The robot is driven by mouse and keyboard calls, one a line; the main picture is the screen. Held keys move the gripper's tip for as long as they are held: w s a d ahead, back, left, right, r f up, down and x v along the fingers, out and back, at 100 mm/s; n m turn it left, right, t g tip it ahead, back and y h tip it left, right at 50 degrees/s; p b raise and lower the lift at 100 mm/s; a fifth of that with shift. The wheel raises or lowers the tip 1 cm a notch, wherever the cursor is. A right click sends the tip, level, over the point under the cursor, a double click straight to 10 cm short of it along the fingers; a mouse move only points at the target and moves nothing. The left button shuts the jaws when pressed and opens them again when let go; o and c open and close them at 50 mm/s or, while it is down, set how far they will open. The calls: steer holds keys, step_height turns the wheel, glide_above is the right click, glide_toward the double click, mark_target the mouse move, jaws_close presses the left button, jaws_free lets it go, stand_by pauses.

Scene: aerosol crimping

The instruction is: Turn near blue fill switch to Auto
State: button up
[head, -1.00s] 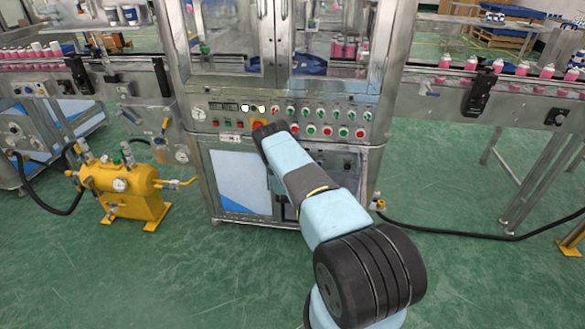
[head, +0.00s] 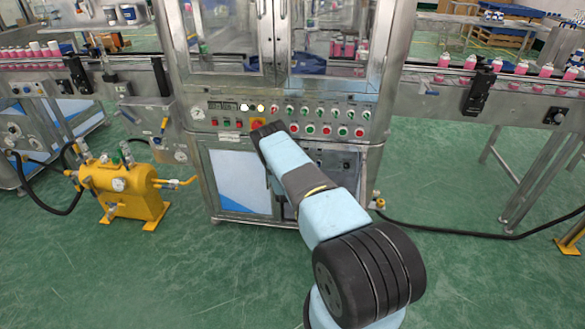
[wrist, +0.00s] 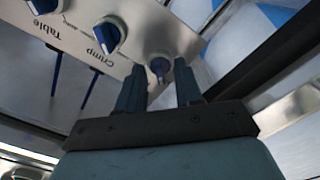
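In the wrist view, which is upside down, my gripper (wrist: 158,82) is open, its two dark blue fingers apart. A small round switch with a dark blue handle (wrist: 160,68) shows in the gap between the fingertips. I cannot tell whether the fingers touch it, and no label for it is readable. Two larger blue-handled switches on the same metal panel are marked Crimp (wrist: 108,36) and Table (wrist: 42,5). In the head view my arm hides the gripper's fingers and these blue switches, in front of the machine's control panel.
The machine's front panel (head: 300,113) carries rows of buttons, with a red-and-yellow stop button (head: 257,124) close to my arm's end. A yellow tank (head: 125,185) stands on the floor at left. Conveyors with pink cans (head: 520,68) run on both sides. Green floor in front is clear.

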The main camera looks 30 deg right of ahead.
steer(key=v, duration=1.3)
steer(key=shift+s+a, duration=0.25)
steer(key=shift+s, duration=0.05)
